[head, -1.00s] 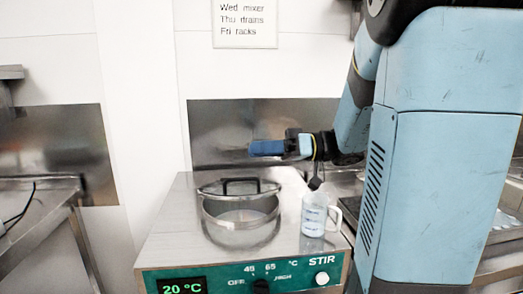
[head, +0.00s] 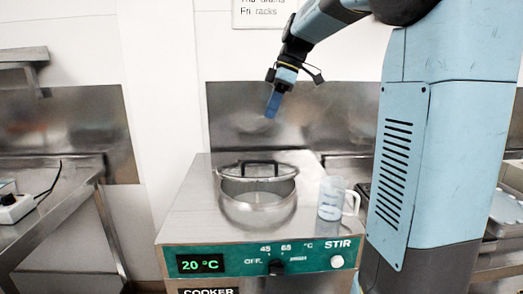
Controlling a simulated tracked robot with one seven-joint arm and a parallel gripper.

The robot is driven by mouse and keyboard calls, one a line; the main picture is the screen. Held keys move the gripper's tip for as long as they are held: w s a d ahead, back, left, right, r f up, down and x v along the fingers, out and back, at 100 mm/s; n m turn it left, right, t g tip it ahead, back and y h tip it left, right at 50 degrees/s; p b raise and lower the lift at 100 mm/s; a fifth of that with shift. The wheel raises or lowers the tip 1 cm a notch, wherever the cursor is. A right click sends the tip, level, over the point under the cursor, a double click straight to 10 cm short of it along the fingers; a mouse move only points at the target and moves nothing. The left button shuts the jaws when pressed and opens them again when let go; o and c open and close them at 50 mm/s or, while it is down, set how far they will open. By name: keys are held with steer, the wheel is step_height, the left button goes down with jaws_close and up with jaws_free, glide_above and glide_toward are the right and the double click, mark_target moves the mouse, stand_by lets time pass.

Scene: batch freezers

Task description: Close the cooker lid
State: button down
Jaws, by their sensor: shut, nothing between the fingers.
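The cooker (head: 185,228) is a steel box with a green control panel reading 20 °C. A round steel pot (head: 258,212) is set in its top, and its inside shows at the front. The lid (head: 228,172), with a black bar handle (head: 260,164), stands raised at the back of the pot opening. My gripper (head: 272,104) is shut and empty, its blue fingers pointing down. In the picture it is above the lid and apart from it; the exact depth gap is hard to tell.
A clear measuring jug (head: 334,198) stands on the cooker top to the right of the pot. The panel has a black knob (head: 276,267) and a white stir button (head: 337,262). A steel bench (head: 60,215) is at the left. The cooker top left of the pot is clear.

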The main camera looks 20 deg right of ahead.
steer(key=shift+h, duration=0.4)
steer(key=x, duration=0.3)
steer(key=w+x, duration=0.1)
steer(key=x, duration=0.3)
steer(key=d+x, duration=0.1)
steer(key=x, duration=0.3)
steer(key=shift+w+a+f, duration=0.15)
steer(key=shift+w+f, duration=0.15)
steer(key=shift+f, duration=0.65)
